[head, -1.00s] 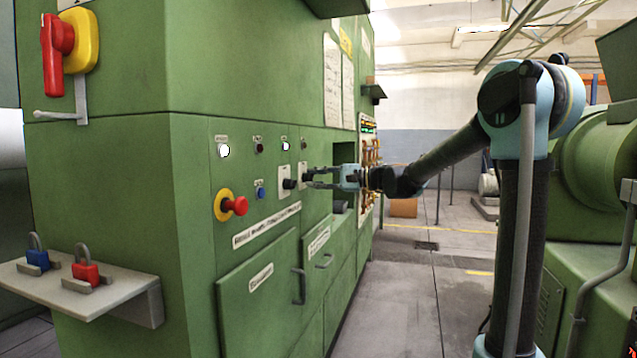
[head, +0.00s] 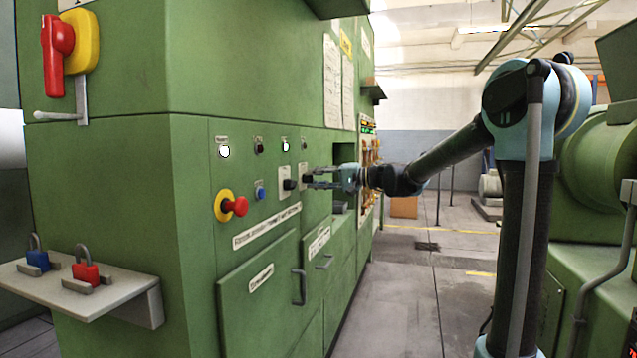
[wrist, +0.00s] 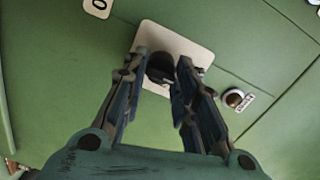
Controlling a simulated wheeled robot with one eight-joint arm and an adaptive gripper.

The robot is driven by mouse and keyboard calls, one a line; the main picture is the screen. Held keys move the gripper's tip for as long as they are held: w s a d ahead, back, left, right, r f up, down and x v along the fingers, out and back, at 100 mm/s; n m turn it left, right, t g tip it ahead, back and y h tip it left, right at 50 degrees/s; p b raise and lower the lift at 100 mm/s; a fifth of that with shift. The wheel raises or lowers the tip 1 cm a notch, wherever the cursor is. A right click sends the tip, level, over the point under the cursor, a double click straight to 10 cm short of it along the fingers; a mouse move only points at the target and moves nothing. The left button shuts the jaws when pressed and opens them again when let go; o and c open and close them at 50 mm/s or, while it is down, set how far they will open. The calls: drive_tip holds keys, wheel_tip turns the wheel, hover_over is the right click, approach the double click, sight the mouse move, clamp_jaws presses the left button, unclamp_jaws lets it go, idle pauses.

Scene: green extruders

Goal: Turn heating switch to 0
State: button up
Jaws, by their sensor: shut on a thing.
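Two black rotary switches sit side by side on pale plates on the green cabinet in the head view: a left switch (head: 289,184) and a right one at the fingertips. My gripper (head: 312,179) reaches in from the right, level with the panel. In the wrist view my gripper (wrist: 163,70) has its two fingers on either side of a black switch knob (wrist: 160,66) on a pale plate (wrist: 178,42), shut on it. The fingers partly hide the knob, and I cannot read its setting. I cannot read which switch is labelled heating.
A red emergency button (head: 237,206) on a yellow ring and a blue button (head: 260,193) are left of the switches. Cabinet handles (head: 299,287) project below. A padlock shelf (head: 110,299) sticks out at left. The floor (head: 400,315) between the machines is clear.

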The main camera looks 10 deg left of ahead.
drive_tip(key=shift+f, duration=0.1)
drive_tip(key=o, duration=1)
drive_tip(key=shift+o, duration=0.2)
drive_tip(key=d, duration=1.2)
drive_tip(key=shift+s+r, duration=0.25)
drive_tip(key=shift+r, duration=0.05)
drive_tip(key=s+d+f+h, duration=0.8)
drive_tip(key=s+d+f, duration=0.7)
drive_tip(key=f, duration=0.3)
drive_tip(key=s+d+f+m+t+h, duration=0.1)
drive_tip(key=s+d+f+h, duration=0.8)
drive_tip(key=s+d+f, duration=0.7)
wheel_tip(320, 180, down, 3)
drive_tip(key=shift+d+r+m, duration=0.1)
drive_tip(key=shift+d+m, duration=0.2)
drive_tip(key=shift+d, duration=0.85)
